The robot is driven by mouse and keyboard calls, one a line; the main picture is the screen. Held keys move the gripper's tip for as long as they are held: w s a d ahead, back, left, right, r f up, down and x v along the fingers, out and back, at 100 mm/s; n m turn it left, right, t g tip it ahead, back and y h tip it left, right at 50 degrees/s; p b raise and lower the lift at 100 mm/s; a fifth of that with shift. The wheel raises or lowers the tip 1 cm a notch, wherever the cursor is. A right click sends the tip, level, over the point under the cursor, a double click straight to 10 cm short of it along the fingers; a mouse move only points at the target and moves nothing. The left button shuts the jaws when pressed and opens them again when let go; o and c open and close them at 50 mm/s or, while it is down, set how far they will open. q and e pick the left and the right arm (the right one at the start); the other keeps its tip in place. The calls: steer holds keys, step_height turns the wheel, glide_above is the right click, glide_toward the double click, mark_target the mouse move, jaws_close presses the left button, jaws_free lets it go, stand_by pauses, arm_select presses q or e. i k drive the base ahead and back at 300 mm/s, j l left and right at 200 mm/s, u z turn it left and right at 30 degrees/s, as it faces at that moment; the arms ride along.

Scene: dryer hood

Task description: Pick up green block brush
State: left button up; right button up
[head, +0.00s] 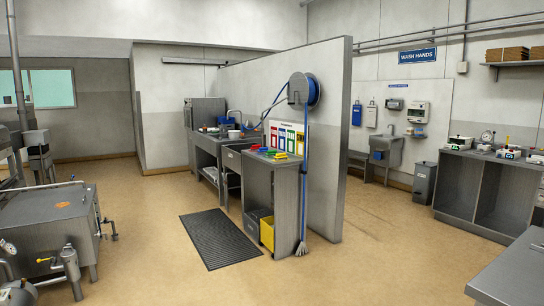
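A cluster of small coloured blocks or brushes, with green, red, blue and yellow among them, lies on top of the grey steel cabinet (269,193) at the near end of the partition wall. A small green item (263,150) shows in this cluster. It is too small to tell whether it is a block brush. Neither of my grippers is in view.
A dark floor mat (220,238) lies left of the cabinet. A yellow bin (267,234) sits in the cabinet. A steel tank (50,215) stands at left. Floor in front is clear.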

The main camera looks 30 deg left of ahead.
mark_target(272, 153)
steer(key=u, duration=1.3)
steer(key=i+u, duration=0.15)
steer(key=i, duration=0.5)
steer(key=i+u, duration=0.1)
steer(key=i, duration=4.1)
steer(key=i+j+z, duration=0.2)
steer(key=i, duration=0.35)
steer(key=i+z, duration=0.2)
steer(key=i, duration=0.3)
steer(key=i+j+z, duration=0.15)
steer(key=i+j, duration=0.2)
steer(key=i, duration=0.15)
